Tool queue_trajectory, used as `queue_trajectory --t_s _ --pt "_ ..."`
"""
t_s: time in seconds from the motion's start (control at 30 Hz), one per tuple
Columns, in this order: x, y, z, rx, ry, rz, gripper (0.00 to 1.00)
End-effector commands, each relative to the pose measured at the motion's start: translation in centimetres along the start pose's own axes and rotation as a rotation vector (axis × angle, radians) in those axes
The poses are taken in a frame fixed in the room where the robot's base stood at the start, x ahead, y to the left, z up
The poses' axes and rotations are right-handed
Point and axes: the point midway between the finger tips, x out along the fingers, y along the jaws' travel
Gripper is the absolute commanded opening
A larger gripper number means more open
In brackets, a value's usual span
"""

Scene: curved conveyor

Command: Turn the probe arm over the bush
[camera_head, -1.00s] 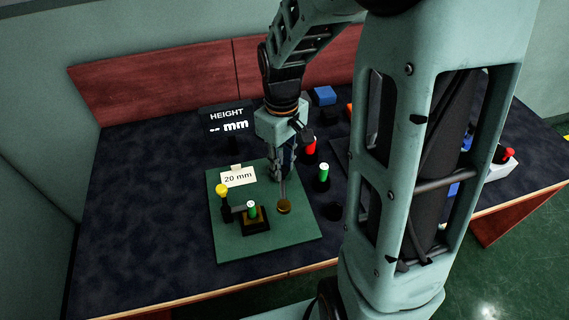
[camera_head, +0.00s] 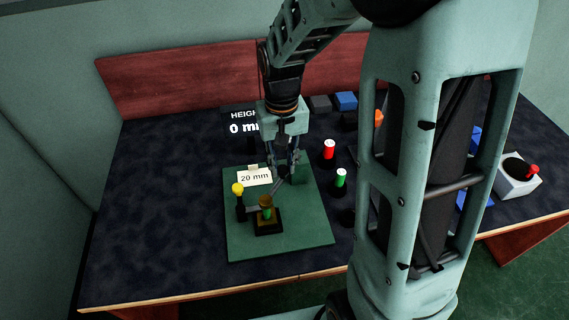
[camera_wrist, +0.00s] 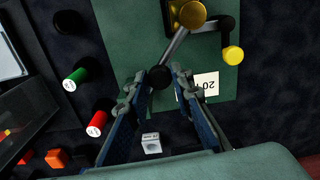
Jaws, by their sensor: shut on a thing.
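The probe arm (camera_head: 277,187) is a thin grey rod with a gold disc (camera_head: 266,199) at its end. The green bush (camera_head: 268,213) stands in a dark holder (camera_head: 268,228) on the green plate (camera_head: 310,232); the gold disc is over it. In the wrist view the gold disc (camera_wrist: 192,14) hides the bush. My gripper (camera_head: 285,172) is at the rod's other end, shut on the probe arm, whose round black end (camera_wrist: 160,77) shows between the fingers (camera_wrist: 158,88). The height display (camera_head: 240,122) reads 0 mm, partly hidden by my gripper.
A yellow-knobbed lever (camera_head: 238,188) stands left of the holder, near a 20 mm card (camera_head: 254,177). Red (camera_head: 329,149) and green (camera_head: 341,177) cylinders stand right of the plate. A white box with a red knob (camera_head: 533,170) is far right. The table's left side is clear.

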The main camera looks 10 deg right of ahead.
Motion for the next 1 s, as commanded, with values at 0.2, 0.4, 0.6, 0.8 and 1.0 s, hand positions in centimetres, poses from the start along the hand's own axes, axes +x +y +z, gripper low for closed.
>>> queue_trajectory --t_s 0.2,0.4,0.6,0.8,1.0 --pt "-0.2 -0.1 -0.2 0.008 0.006 -0.002 0.0" --pt "-0.2 -0.1 -0.2 0.007 0.006 -0.003 0.3" --pt "-0.1 -0.1 -0.1 0.005 0.004 -0.002 0.38" --pt "-0.3 -0.1 -0.1 0.005 0.004 -0.002 0.38" --pt "-3.0 -0.1 -0.3 0.005 0.009 -0.002 0.38"
